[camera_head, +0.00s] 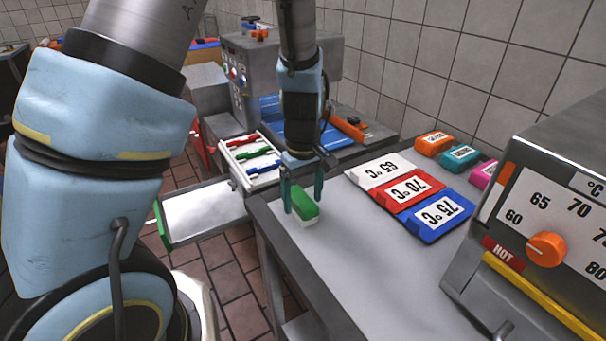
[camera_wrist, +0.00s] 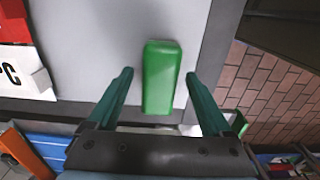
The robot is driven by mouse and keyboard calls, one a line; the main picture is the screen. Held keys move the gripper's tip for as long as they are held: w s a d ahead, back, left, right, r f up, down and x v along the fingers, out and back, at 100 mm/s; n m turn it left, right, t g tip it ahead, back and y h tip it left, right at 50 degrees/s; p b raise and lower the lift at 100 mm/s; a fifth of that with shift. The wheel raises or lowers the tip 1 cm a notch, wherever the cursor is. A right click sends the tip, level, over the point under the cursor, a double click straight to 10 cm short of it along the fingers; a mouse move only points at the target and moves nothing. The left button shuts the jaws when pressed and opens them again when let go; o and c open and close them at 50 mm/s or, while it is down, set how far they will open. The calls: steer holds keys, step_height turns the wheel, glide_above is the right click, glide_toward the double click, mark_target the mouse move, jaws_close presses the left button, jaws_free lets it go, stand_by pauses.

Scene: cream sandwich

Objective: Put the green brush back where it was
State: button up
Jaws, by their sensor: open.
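The green brush (camera_head: 304,205) stands on the grey table near its left corner, green body up, with a pale strip below. In the wrist view the green brush (camera_wrist: 161,77) lies between my two fingers, with a gap on each side. My gripper (camera_head: 303,204) is open and points down over the brush, one finger to either side of it. In the wrist view my gripper (camera_wrist: 159,84) shows both teal fingers apart, holding nothing. I cannot tell from these frames which spot the brush came from.
A white tray (camera_head: 233,164) with red, green and blue handled tools stands behind left. White, red (camera_head: 408,188) and blue (camera_head: 440,215) temperature cards lie to the right. Orange, teal and pink blocks sit behind them. A machine with an orange dial (camera_head: 546,249) stands at right. The table's front middle is clear.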

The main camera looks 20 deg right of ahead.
mark_target(303, 200)
step_height(303, 200, up, 10)
steer(key=r+b, duration=0.1)
steer(key=w+a+f+m+t, duration=0.1)
steer(key=w+a+m, duration=0.1)
steer(key=a, duration=2.3)
steer(key=shift+a+m+t, duration=0.25)
steer(key=shift+m+t, duration=0.05)
steer(key=shift+m, duration=0.4)
steer(key=shift+c, duration=0.3)
